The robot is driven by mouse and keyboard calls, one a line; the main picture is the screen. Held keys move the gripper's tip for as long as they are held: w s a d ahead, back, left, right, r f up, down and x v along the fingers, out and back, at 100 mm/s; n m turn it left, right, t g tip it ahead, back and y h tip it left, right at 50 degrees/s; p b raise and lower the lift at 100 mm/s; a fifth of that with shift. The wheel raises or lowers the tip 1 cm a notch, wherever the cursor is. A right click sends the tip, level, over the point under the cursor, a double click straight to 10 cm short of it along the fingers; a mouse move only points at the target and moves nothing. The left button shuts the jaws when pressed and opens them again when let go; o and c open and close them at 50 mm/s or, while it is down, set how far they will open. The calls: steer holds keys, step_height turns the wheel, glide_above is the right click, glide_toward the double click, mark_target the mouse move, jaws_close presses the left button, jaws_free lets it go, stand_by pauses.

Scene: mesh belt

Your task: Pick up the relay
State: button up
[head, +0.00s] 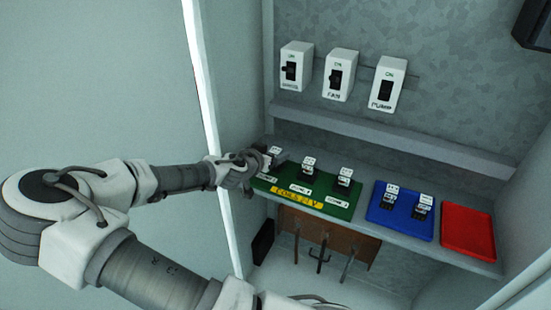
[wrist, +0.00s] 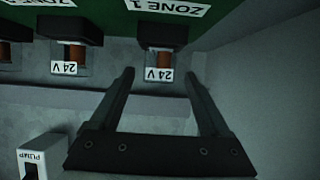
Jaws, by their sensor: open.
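Several small relays with white tops stand on a green tray (head: 321,206) on the shelf. The leftmost relay (head: 274,153) is beside my gripper (head: 256,166), which partly covers it. Two more relays, the middle one (head: 307,167) and the right one (head: 344,177), stand to its right. In the wrist view my gripper (wrist: 158,75) is open, and the relay marked 24 V (wrist: 158,58) at the ZONE 1 label appears between its fingertips. I cannot tell whether the fingers touch it. A neighbouring 24 V relay (wrist: 76,50) shows to the left.
A blue tray (head: 401,226) with two relays and an empty red tray (head: 468,232) lie to the right. Three white switch boxes, including PUMP (head: 387,84), hang on the back wall above a ledge (head: 390,143). A brown board with hooks (head: 325,240) is below the shelf.

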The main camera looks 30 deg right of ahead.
mark_target(280, 149)
steer(key=shift+x, duration=2.3)
steer(key=shift+d+r, duration=0.1)
steer(key=shift+c, duration=0.2)
jaws_close()
